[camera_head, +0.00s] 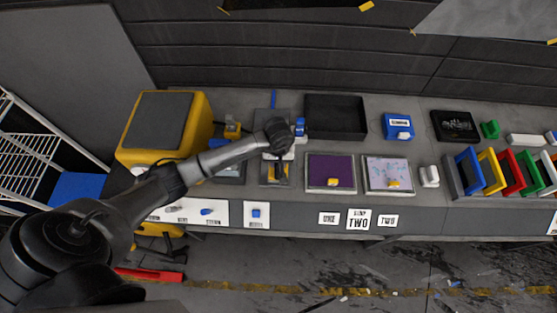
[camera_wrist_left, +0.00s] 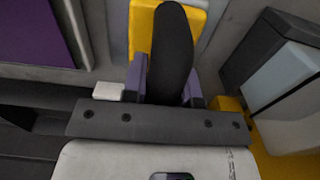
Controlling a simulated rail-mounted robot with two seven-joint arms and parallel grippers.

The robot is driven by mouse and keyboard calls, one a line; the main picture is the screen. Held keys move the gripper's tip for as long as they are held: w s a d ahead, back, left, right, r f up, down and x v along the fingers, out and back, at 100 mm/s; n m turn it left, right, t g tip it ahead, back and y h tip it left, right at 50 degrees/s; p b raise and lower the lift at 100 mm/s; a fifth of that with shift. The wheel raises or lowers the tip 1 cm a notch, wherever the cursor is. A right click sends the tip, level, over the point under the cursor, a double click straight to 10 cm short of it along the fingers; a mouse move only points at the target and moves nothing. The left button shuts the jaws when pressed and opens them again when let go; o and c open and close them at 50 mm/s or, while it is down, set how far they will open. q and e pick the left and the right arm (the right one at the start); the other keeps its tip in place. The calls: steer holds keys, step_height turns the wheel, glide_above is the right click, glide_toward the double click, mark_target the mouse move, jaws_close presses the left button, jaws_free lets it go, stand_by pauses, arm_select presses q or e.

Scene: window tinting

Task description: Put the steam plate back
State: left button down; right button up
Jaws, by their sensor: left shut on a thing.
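My left gripper (camera_head: 279,158) reaches down over a small grey station near the front edge of the bench. In the left wrist view its fingers (camera_wrist_left: 166,80) are closed around a black upright handle (camera_wrist_left: 173,45) with a yellow body behind it, which appears to be the steam plate. In the head view a little of its yellow (camera_head: 283,172) shows below the gripper, and the wrist hides most of it. I cannot tell whether it touches the surface beneath. My right gripper is not in view.
A purple panel (camera_head: 325,165) and a patterned panel (camera_head: 385,168), each with a yellow block, lie to the right. A black tray (camera_head: 335,132) stands behind. A yellow machine (camera_head: 140,135) is at left. Coloured frames (camera_head: 490,172) stand at right.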

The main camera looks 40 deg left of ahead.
arm_select(q)
steer(key=shift+f, duration=0.1)
steer(key=c, duration=0.9)
jaws_free()
steer(key=shift+r, duration=0.7)
step_height(320, 180, up, 10)
steer(key=shift+r+b, duration=0.15)
steer(key=shift+b, duration=0.65)
steer(key=shift+r, duration=0.25)
steer(key=shift+d, duration=0.1)
